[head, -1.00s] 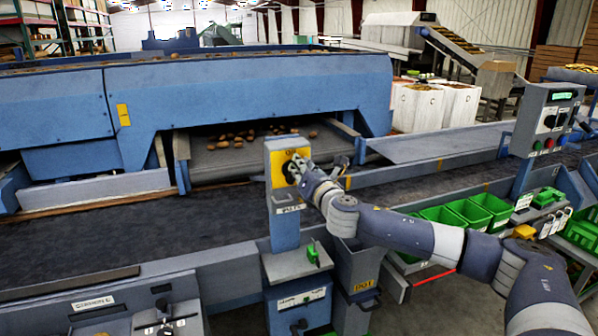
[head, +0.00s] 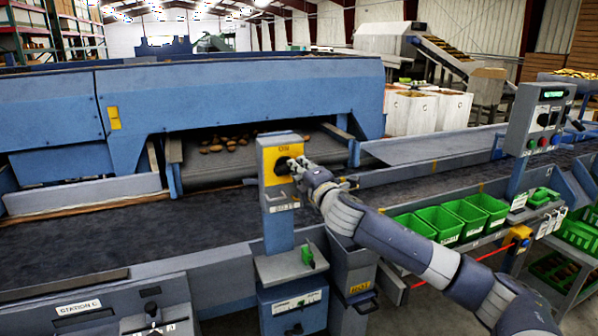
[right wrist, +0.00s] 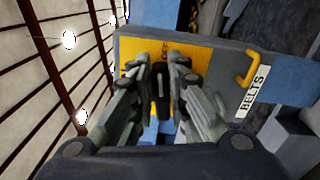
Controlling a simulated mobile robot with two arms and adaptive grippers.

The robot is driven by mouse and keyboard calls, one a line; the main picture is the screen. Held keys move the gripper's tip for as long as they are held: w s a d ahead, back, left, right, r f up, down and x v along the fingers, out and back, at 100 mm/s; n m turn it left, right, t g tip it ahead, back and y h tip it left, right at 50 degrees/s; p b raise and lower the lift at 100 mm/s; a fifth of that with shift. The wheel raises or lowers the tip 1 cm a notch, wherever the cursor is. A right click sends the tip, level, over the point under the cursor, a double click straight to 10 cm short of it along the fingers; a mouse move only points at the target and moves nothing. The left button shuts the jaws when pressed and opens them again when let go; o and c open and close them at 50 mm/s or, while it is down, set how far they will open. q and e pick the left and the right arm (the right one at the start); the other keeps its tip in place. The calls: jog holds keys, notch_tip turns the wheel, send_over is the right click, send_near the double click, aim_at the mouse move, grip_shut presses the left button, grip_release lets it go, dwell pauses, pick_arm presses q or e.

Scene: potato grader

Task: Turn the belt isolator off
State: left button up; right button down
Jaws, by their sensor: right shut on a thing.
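The belt isolator is a yellow plate (head: 269,176) on a grey-blue post, with "ON" at its top in the head view. Its black knob (head: 282,165) is partly hidden by my right gripper (head: 291,167). In the right wrist view, the yellow plate (right wrist: 203,58) bears a "BELTS" label (right wrist: 253,90) beside it. There the fingers of my right gripper (right wrist: 160,80) sit on both sides of the black knob handle (right wrist: 161,92) and are shut on it. The knob's exact setting is hard to read. My left gripper is not in view.
A dark conveyor belt (head: 90,241) runs behind the post. A grey ledge with a green part (head: 308,256) juts out below the isolator. Green bins (head: 438,222) stand to the right under my arm. Another control box (head: 540,119) stands at the right.

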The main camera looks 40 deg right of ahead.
jog(key=shift+d+f+m, duration=0.1)
jog(key=shift+f+m, duration=0.15)
jog(key=shift+m, duration=0.85)
jog(key=shift+b, duration=0.3)
jog(key=c, duration=1.6)
grip_release()
jog(key=shift+o, duration=0.2)
jog(key=v, duration=1.2)
